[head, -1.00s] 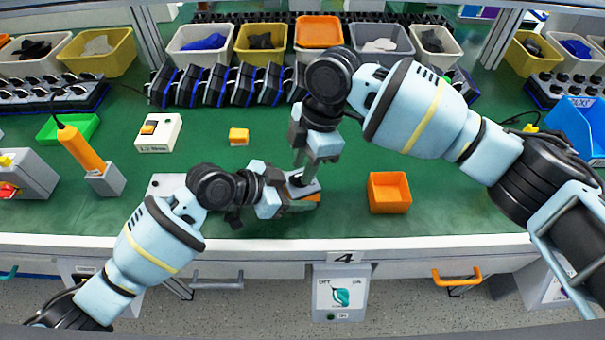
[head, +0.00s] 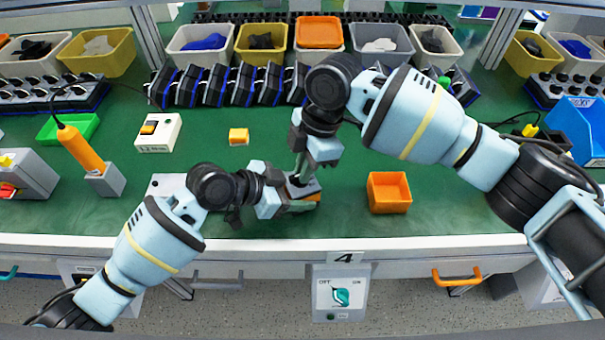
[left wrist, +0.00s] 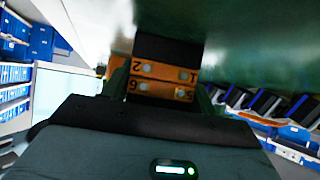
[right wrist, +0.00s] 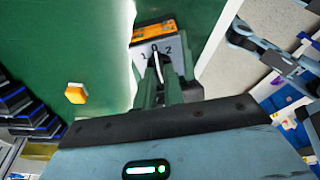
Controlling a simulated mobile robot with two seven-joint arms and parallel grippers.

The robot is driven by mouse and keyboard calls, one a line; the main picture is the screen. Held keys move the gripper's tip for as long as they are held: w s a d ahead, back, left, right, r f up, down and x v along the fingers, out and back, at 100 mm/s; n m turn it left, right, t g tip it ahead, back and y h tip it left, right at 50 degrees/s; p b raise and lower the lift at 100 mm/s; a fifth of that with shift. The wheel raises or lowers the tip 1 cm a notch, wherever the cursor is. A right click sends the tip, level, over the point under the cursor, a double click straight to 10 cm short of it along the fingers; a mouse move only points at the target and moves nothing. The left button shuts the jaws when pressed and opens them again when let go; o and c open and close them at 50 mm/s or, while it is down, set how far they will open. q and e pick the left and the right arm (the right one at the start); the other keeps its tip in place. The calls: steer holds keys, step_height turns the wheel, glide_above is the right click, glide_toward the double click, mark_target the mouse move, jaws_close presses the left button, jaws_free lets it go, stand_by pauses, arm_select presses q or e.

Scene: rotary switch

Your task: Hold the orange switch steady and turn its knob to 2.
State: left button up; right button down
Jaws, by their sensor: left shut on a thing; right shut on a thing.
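The orange switch (head: 313,198) is mostly hidden behind my grippers near the table's front edge in the head view. My left gripper (head: 297,206) is shut on the switch's body from the left; the left wrist view shows the orange side (left wrist: 165,72) with numbered terminals between its fingers. My right gripper (head: 303,186) comes from above and is shut on the knob. The right wrist view shows the switch's grey face (right wrist: 152,47) marked 1, 0 and 2. A white line on the knob (right wrist: 159,66) points roughly towards 0, but the fingers partly cover the knob.
An open orange box (head: 389,193) stands to the right of the grippers. A small yellow-orange block (head: 238,136) and a white switch box (head: 158,132) lie farther back on the left. An orange-handled tool (head: 82,150) stands in a grey holder. Bins line the back.

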steer(key=m+t, duration=0.1)
steer(key=m, duration=0.3)
steer(key=shift+f+m, duration=0.1)
steer(key=shift+m, duration=0.2)
arm_select(q)
steer(key=shift+s+d, duration=0.1)
steer(key=shift+s, duration=0.05)
arm_select(e)
steer(key=m+t, duration=0.1)
steer(key=m, duration=0.3)
steer(key=c, duration=1.5)
jaws_free()
steer(key=shift+w+a+v, duration=0.1)
steer(key=shift+a+v, duration=0.1)
steer(key=shift+v, duration=0.65)
steer(key=shift+w+a+v, duration=0.1)
steer(key=shift+a+v, duration=0.1)
steer(key=shift+v, duration=0.65)
steer(key=shift+a+v, duration=0.15)
steer(key=shift+v, duration=0.65)
arm_select(q)
steer(key=o, duration=1.1)
